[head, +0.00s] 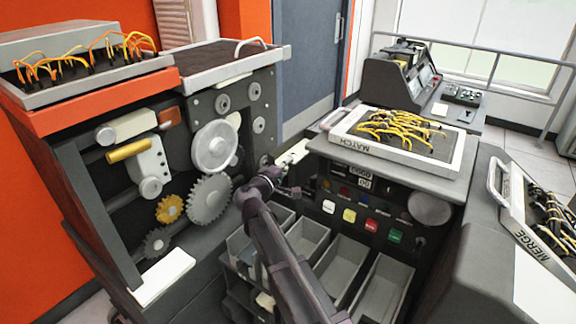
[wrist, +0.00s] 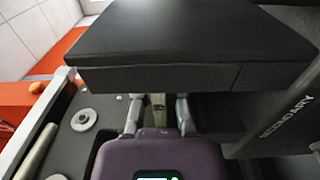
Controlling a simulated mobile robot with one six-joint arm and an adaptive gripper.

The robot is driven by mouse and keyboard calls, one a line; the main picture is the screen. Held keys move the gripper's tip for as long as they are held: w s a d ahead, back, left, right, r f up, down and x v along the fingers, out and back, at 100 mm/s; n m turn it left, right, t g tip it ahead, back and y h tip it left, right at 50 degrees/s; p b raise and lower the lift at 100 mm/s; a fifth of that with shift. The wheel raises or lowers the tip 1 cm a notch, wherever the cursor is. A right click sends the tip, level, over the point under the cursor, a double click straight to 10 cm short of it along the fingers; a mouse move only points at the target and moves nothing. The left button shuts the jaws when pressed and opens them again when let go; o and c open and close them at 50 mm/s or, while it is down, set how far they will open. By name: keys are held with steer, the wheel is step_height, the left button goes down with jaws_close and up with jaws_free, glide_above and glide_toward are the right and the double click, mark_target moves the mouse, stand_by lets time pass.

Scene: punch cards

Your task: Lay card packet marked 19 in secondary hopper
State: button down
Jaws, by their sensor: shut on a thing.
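My gripper (head: 284,187) is at the middle of the head view, in front of the geared machine and left of the dark control panel. In the wrist view its two grey fingers (wrist: 158,103) reach under or behind a broad dark slab. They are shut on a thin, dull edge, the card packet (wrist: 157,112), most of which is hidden. No number 19 is readable. The secondary hopper's dark grey side, lettered SECONDARY (wrist: 287,118), stands close at the right in the wrist view. How much of the hopper shows is unclear.
The dark slab (wrist: 190,45) fills the upper wrist view, close to the fingers. Open grey bins (head: 381,285) lie below my arm. The MATCH plugboard (head: 350,146) and MERGE plugboard (head: 535,245) stand to the right. Gears (head: 210,203) are at the left.

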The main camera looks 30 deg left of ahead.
steer(key=shift+f+b, duration=1.35)
steer(key=shift+f, duration=0.2)
steer(key=c, duration=0.7)
jaws_free()
steer(key=shift+o, duration=0.2)
steer(key=shift+s, duration=0.15)
steer(key=s, duration=0.7)
steer(key=shift+a, duration=0.3)
steer(key=shift+s, duration=0.1)
